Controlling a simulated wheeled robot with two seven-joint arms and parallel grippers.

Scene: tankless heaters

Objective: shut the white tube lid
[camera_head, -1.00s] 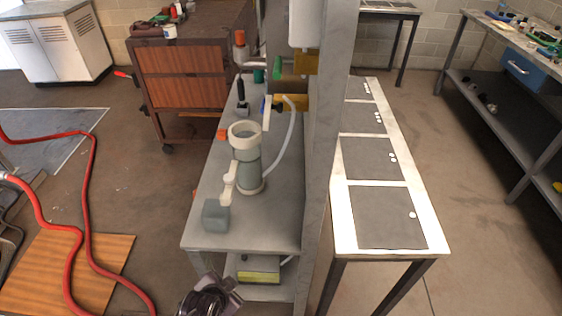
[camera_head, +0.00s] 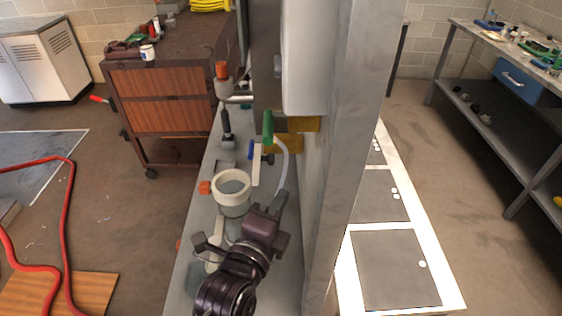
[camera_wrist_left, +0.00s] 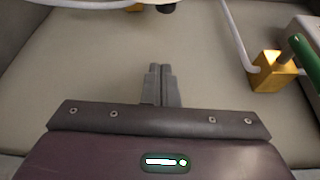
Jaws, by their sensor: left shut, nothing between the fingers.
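The white tube (camera_head: 232,198) stands upright on the narrow grey bench in the head view, and its round top looks open. A thin white upright piece (camera_head: 257,166) shows just right of the rim and looks like the lid seen edge-on; I cannot tell how it joins the tube. My left gripper (camera_head: 280,200) is close to the right of the tube, shut and empty, its wrist hiding the tube's lower part. In the left wrist view its fingers (camera_wrist_left: 160,84) are together over a plain beige surface. My right gripper is not in view.
A grey post (camera_head: 345,150) rises right of the bench. A yellow bracket (camera_head: 288,142) with a green handle (camera_head: 268,127) and pale hose is beyond the gripper. An orange-capped fitting (camera_head: 222,80) stands farther back. A brown cabinet (camera_head: 160,115) is behind left.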

